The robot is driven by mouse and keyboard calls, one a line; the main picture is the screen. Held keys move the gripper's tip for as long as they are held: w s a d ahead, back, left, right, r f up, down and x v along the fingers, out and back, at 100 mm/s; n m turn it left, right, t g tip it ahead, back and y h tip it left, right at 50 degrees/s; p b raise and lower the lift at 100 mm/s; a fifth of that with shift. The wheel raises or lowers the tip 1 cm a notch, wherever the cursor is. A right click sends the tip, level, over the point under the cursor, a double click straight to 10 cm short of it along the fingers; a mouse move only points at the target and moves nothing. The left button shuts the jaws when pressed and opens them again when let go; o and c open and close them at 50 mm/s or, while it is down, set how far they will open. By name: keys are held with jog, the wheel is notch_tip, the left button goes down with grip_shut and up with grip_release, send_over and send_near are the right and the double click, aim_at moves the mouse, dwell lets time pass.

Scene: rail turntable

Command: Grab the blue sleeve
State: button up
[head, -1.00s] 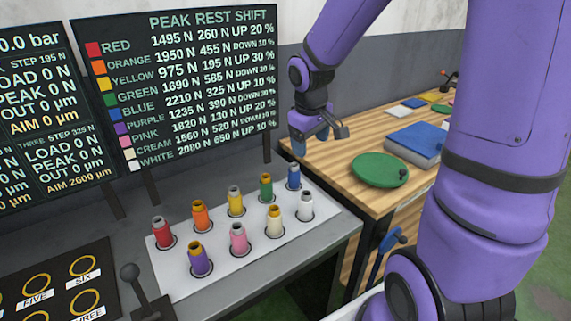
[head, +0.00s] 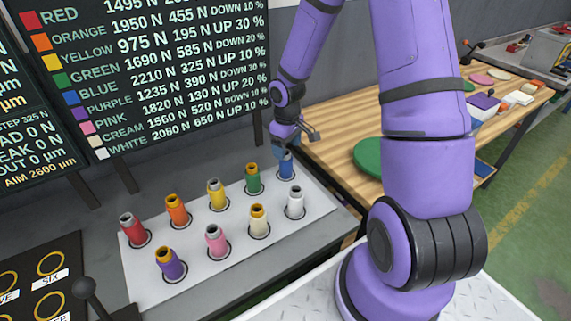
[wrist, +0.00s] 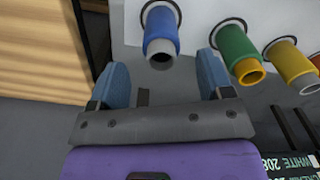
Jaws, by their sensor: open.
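The blue sleeve (head: 285,166) stands upright in the back-right hole of the white plate (head: 187,290). In the wrist view the blue sleeve (wrist: 161,30) lies ahead of the fingertips, roughly centred between them, its grey metal end towards the camera. My gripper (head: 299,136) is open and empty, just above and behind the sleeve in the head view. In the wrist view my gripper (wrist: 160,65) shows its two blue fingers spread apart. The head view partly hides the sleeve's top behind the gripper.
The green sleeve (head: 253,179) stands left of the blue one, the white sleeve (head: 295,203) in front. Several other coloured sleeves fill the plate. The board (head: 150,75) rises behind. A wooden table (head: 335,120) with a green disc (head: 368,157) is at the right.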

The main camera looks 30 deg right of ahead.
aim_at(286, 161)
jog(key=shift+w+a+f, duration=0.1)
jog(key=shift+f, duration=3.1)
jog(key=c, duration=1.2)
